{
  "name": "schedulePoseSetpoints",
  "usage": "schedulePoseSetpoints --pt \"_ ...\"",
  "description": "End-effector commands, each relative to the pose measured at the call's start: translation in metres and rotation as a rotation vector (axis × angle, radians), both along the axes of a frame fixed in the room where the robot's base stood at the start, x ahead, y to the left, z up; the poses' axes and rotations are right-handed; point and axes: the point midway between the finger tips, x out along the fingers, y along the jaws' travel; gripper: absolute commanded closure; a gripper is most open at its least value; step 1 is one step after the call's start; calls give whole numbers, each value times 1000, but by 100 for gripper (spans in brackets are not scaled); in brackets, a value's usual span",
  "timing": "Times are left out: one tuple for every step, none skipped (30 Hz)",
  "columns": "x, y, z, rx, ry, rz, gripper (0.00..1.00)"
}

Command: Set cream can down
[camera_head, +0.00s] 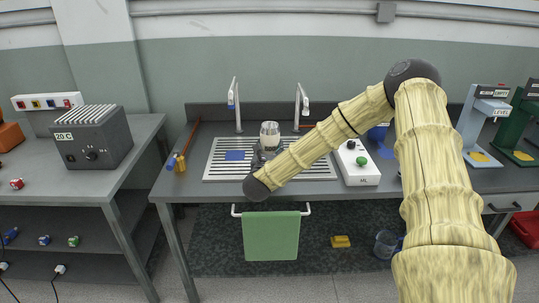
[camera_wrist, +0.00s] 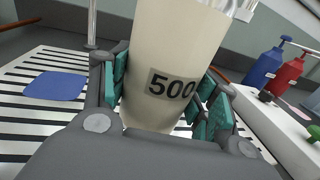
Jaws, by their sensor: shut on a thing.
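The cream can (camera_wrist: 178,60) fills the middle of the wrist view, tilted in that picture, with a "500" label on its side. My gripper (camera_wrist: 165,100) is shut on it, with green pads on both sides of the can. In the head view the can (camera_head: 270,131) is upright over the slatted drain board (camera_head: 215,170) between two taps, and my gripper (camera_head: 262,152) is around its lower part. My fingers and arm hide the can's base, so I cannot tell whether it touches the slats.
A blue pad (camera_head: 235,155) lies on the slats left of the can and also shows in the wrist view (camera_wrist: 54,86). A white box (camera_head: 358,165) with knobs stands to the right. Taps (camera_head: 237,105) rise behind.

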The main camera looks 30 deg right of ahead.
Motion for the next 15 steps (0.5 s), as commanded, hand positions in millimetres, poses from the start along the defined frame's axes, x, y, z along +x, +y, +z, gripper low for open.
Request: schedulePoseSetpoints --pt "2 -1 0 0 0 0 79" --pt "2 -1 0 0 0 0 79" --pt "4 -2 0 0 0 0 79" --pt "6 -3 0 -1 -1 0 79" --pt "8 -5 0 -1 -1 0 79" --pt "10 -6 -2 -1 0 0 79" --pt "9 -5 -6 -1 1 1 79" --pt "9 -5 -10 -2 2 1 79" --pt "9 -4 -15 -2 3 2 79" --pt "9 -5 -20 -2 3 2 79" --pt "9 -5 -23 -3 3 1 79" --pt "9 -5 -28 -2 2 1 79" --pt "9 -5 -31 -1 1 1 79" --pt "9 -5 -33 -1 1 1 79" --pt "9 -5 -35 -1 1 1 79"
